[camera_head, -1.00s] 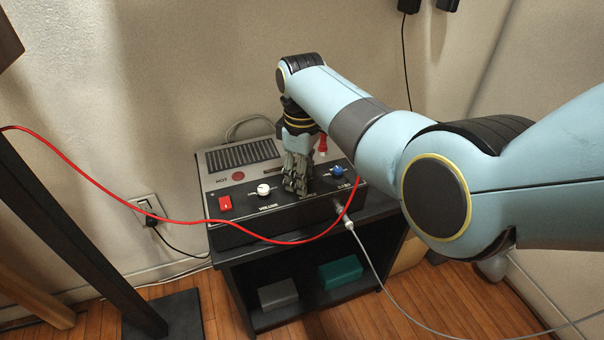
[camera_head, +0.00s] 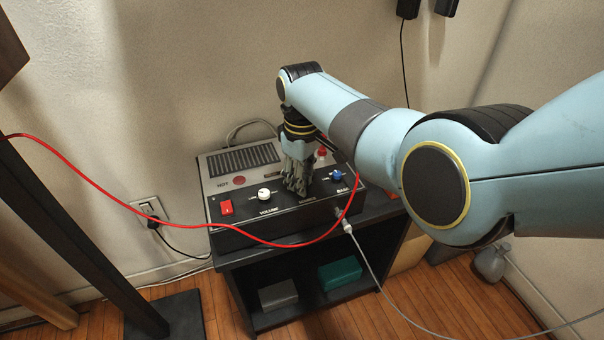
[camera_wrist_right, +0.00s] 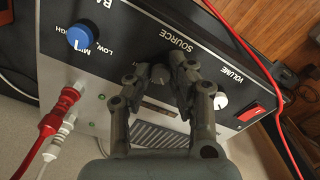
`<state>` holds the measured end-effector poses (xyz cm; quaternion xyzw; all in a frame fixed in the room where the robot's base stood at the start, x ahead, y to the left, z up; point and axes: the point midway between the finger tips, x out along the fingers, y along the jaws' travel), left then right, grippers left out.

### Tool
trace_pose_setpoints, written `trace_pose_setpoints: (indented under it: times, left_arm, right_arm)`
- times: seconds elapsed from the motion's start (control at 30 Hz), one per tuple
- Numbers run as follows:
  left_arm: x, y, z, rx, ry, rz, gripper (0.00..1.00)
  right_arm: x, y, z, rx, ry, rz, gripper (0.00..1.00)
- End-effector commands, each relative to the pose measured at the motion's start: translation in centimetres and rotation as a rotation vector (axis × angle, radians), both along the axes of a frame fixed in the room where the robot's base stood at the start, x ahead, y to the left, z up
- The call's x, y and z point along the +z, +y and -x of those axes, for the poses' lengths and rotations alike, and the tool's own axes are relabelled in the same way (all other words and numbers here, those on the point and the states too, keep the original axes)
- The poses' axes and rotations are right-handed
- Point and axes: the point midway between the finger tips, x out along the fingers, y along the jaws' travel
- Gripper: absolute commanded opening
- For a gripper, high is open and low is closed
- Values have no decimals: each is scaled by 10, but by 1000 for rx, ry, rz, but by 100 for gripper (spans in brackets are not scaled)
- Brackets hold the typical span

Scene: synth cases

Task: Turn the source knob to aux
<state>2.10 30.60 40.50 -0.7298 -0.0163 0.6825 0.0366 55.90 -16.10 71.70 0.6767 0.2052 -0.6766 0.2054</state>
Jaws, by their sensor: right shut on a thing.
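In the head view my right gripper (camera_head: 298,186) reaches down onto the front panel of the amplifier (camera_head: 213,187), and the knob is hidden behind the fingers. My left gripper is not in view.
The white volume knob (camera_head: 264,194) and red switch (camera_head: 226,208) are left of the gripper; the blue bass knob (camera_head: 337,174) is right. A red cable (camera_head: 150,212) hangs across the front. A grey cable (camera_head: 372,268) runs from the amplifier's front. The black shelf (camera_head: 238,290) stands below.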

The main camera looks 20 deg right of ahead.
Motion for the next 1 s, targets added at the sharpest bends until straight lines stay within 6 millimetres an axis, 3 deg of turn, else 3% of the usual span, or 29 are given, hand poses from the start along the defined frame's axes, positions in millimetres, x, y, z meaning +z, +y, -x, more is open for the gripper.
trace_pose_setpoints:
  times: [0.6,1.0]
  left_arm:
    - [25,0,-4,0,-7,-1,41]
    - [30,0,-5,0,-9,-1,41]
  right_arm:
    - [1,1,1,-558,3,-1,0]
    - [-1,1,1,-772,3,-1,0]
